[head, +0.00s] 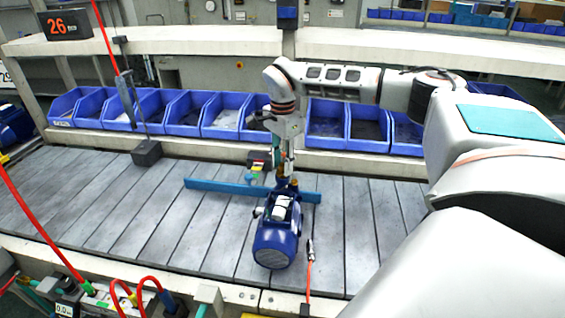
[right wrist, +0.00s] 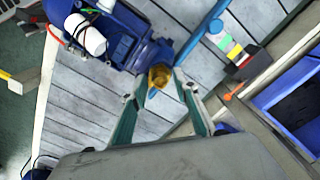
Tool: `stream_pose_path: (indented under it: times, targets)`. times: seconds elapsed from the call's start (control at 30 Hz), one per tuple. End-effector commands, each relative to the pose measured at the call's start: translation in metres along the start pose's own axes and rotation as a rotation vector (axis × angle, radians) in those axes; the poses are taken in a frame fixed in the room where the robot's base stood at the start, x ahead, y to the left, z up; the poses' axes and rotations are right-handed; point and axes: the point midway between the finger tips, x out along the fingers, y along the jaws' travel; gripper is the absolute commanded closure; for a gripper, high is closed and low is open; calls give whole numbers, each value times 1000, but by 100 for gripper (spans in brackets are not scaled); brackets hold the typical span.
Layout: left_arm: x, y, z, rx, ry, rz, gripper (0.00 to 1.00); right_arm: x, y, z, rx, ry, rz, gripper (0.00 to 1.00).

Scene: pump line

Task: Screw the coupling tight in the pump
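The blue pump (head: 276,240) lies on the slatted conveyor in the middle of the head view, and its blue body also shows at the top left of the right wrist view (right wrist: 118,40). A brass coupling (right wrist: 160,76) sits at the pump's end. My right gripper (right wrist: 161,82) points down at it, with its two fingers apart on either side of the brass. Small gaps seem to show beside the fingertips; contact cannot be told. In the head view my right gripper (head: 288,172) is partly merged with the coupling. My left gripper is not in view.
A blue bar (head: 222,187) lies across the conveyor behind the pump. A small block with coloured parts (head: 259,163) stands close behind the gripper. Blue bins (head: 222,118) line the back.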

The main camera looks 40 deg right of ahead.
Motion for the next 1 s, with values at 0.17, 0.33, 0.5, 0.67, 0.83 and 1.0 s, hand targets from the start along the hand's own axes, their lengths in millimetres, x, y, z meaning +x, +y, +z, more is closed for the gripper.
stream_pose_path:
  times: [0.17, 0.33, 0.5, 0.67, 0.83, 1.0]
  targets:
    - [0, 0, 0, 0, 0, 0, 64, 0, 0, 0, 0, 0, 0, 70]
    - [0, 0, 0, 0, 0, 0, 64, 0, 0, 0, -68, 0, 0, 70]
    - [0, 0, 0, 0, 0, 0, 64, 0, 0, 0, -241, 0, -1, 70]
    - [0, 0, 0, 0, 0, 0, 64, 0, 0, 0, -302, 0, 0, 70]
    - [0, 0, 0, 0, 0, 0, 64, 0, 0, 0, -301, 0, 0, 70]
    - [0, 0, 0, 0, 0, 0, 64, 0, 0, 0, -299, 0, 0, 70]
